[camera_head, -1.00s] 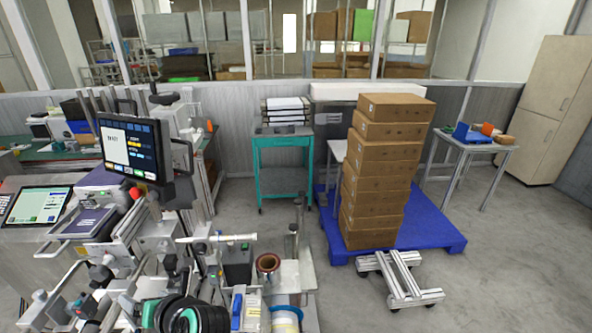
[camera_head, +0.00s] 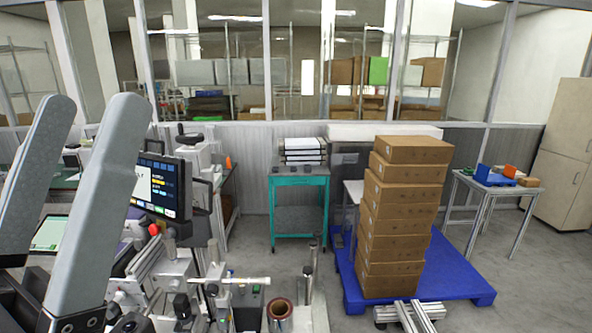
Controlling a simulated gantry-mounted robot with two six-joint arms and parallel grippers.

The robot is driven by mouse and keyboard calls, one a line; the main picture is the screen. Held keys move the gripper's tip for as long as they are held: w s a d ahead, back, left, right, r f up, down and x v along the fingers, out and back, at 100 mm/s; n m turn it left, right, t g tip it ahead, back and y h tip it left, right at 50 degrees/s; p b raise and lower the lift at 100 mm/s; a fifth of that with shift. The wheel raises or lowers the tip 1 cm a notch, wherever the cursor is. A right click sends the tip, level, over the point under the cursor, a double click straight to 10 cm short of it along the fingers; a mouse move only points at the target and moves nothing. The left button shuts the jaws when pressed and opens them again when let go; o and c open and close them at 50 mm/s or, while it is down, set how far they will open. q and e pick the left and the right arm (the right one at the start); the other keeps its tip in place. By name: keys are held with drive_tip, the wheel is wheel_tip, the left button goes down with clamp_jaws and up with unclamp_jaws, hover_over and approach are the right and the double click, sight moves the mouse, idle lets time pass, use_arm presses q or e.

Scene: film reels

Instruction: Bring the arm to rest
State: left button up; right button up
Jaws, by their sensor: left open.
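My left gripper (camera_head: 82,140) fills the left side of the head view, close to the camera. Its two long grey fingers point up and stand well apart, with nothing between them. It hides part of the machine with the screen (camera_head: 158,187) behind it. My right gripper is not in view. A brown-red reel core (camera_head: 280,310) shows at the bottom edge, on the machine's side.
A tall stack of cardboard boxes (camera_head: 400,213) stands on a blue pallet (camera_head: 468,277) at the right. A small table (camera_head: 497,183) carries coloured bins.

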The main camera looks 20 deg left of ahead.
use_arm(q)
drive_tip(key=w+f+g+y, duration=0.2)
drive_tip(key=w, duration=0.2)
wheel_tip(320, 180, up, 22)
drive_tip(key=p, duration=2.3)
drive_tip(key=shift+s+a+r+n, duration=0.2)
drive_tip(key=shift+s+a+n, duration=0.05)
drive_tip(key=shift+n, duration=0.05)
wheel_tip(320, 180, down, 37)
drive_tip(key=b, duration=3.7)
drive_tip(key=shift+f+b, duration=0.2)
drive_tip(key=shift+b, duration=0.1)
wheel_tip(320, 180, up, 38)
drive_tip(key=p, duration=3.8)
